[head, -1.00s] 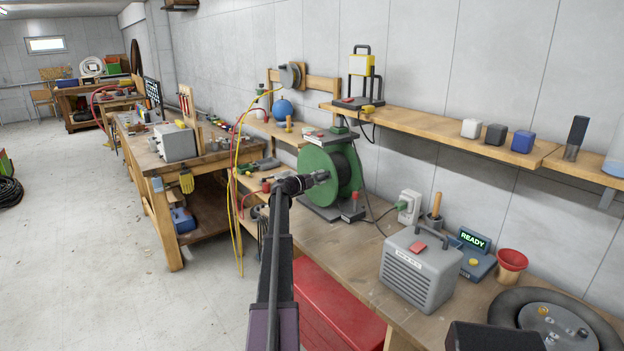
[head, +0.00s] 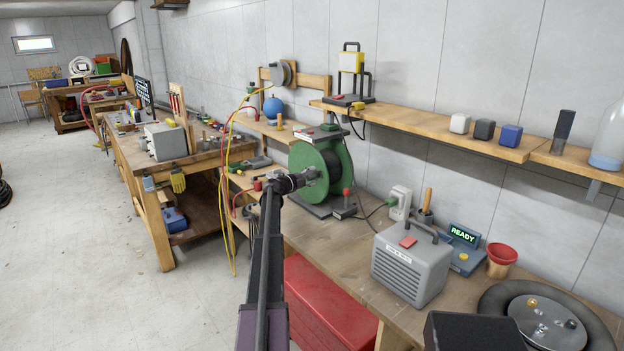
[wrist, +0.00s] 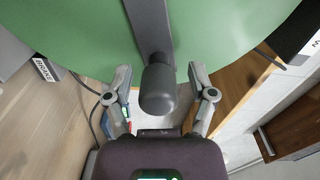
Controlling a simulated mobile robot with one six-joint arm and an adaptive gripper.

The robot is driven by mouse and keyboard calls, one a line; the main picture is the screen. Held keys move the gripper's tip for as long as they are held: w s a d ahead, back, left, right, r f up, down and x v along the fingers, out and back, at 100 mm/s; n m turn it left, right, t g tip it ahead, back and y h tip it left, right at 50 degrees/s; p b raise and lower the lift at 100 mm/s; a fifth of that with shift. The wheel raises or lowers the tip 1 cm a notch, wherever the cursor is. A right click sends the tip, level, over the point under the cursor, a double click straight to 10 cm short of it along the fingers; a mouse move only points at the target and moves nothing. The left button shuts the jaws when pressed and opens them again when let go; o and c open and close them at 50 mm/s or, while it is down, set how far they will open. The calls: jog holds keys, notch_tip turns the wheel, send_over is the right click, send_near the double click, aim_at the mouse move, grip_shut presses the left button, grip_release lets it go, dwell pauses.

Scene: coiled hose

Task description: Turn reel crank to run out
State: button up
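The green hose reel (head: 341,157) with a dark core stands on a grey base on the workbench. Its near face fills the top of the wrist view (wrist: 80,30). A dark grey crank arm (wrist: 149,22) crosses this face and ends in a rounded dark knob (wrist: 158,90). My gripper (wrist: 160,76) is open, with one finger on each side of the knob and gaps between them. In the head view my gripper (head: 308,177) is at the reel's near face and hides the crank there.
A red lever (head: 346,195) on a small box labelled BRAKE stands beside the reel. A grey ventilated box (head: 408,268), a READY display (head: 465,236) and a red funnel (head: 501,255) stand to the right. A red chest (head: 325,300) is below the bench.

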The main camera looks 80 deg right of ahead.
jog(key=shift+w, duration=0.1)
dwell(0.3)
jog(key=v, duration=1.2)
jog(key=shift+f, duration=0.1)
